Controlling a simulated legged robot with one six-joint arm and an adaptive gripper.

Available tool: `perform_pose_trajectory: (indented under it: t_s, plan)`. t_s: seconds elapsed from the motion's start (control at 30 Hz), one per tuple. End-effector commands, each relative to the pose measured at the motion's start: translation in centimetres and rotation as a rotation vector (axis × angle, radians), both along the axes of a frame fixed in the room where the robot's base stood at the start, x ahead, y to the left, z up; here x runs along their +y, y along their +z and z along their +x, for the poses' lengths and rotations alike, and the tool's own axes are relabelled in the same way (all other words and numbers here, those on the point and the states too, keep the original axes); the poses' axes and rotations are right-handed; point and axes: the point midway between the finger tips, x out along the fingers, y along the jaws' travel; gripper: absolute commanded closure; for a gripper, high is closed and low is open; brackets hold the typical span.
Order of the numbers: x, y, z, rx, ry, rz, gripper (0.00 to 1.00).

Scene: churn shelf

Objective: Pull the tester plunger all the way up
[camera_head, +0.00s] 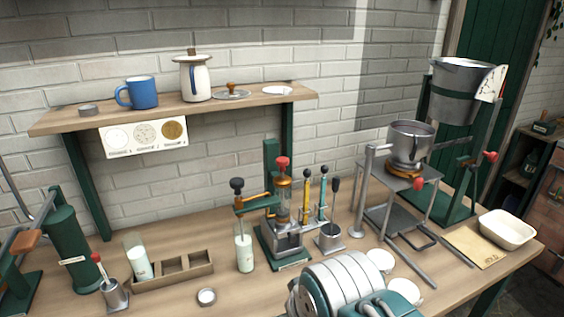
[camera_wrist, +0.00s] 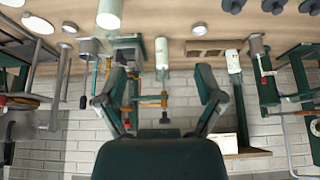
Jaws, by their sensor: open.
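The tester (camera_head: 284,245) is a green stand on the bench with a clear cylinder (camera_head: 283,205) and an orange collar. The red knob (camera_head: 282,162) of its plunger sits close above the collar. A black-knobbed orange arm (camera_head: 250,201) reaches left from it over a milk vial (camera_head: 244,252). In the wrist view, which is upside down, my gripper (camera_wrist: 160,72) is open and empty, its two dark green fingers wide apart. The tester (camera_wrist: 128,50) appears partly behind the picture-left finger, and the black knob (camera_wrist: 164,119) shows between the fingers. Contact is not visible.
Right of the tester stand two dippers (camera_head: 307,196) and a metal cup (camera_head: 329,238). A pot on a stand (camera_head: 410,145) is farther right. A wooden rack (camera_head: 175,270) lies left. A shelf (camera_head: 185,104) overhangs the bench behind.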

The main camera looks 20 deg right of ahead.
Motion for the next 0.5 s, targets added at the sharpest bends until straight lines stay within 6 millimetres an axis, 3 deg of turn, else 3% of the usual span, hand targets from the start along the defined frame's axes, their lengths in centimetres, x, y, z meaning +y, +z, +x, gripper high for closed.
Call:
perform_pose_trajectory:
  t_s: [0.5]
  plan:
    - [0.08,0.22,0.41,0.003,-0.031,0.03,0.14]
